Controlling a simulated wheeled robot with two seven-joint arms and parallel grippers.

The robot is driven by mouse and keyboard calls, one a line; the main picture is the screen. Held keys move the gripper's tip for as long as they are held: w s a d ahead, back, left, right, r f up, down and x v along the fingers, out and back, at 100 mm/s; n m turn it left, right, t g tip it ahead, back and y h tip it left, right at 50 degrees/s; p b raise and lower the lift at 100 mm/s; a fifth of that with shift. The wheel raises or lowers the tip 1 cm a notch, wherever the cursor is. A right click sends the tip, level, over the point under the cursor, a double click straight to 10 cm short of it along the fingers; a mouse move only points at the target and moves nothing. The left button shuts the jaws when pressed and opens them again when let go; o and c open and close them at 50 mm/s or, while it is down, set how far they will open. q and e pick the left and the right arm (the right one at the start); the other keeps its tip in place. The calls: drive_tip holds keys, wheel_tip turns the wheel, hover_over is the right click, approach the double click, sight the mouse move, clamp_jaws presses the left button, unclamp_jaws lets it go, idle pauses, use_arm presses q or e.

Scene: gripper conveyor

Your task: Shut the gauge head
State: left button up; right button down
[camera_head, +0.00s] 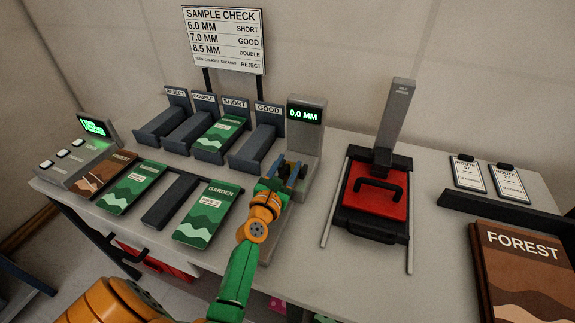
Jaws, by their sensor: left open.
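The gauge (305,138) is a grey upright with a dark display reading 0.0 MM, near the middle of the table. My left gripper (287,172) is open at the front of the gauge, low on its upright. The gripper and wrist cover much of the gauge's lower part, so I cannot tell the gauge head's exact position or whether the fingers touch it. My right gripper is not in view.
Labelled bins stand behind; the SHORT bin holds a green booklet (219,134). GARDEN booklets (207,213) and a FOREST booklet (103,174) lie left. A red-plated device (376,195) with a tall post stands right, near route cards (509,184) and a FOREST stack (525,270).

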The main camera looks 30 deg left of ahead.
use_arm(q)
drive_tip(key=shift+s+r, duration=0.1)
clamp_jaws()
drive_tip(key=shift+r, duration=0.1)
idle(1.2)
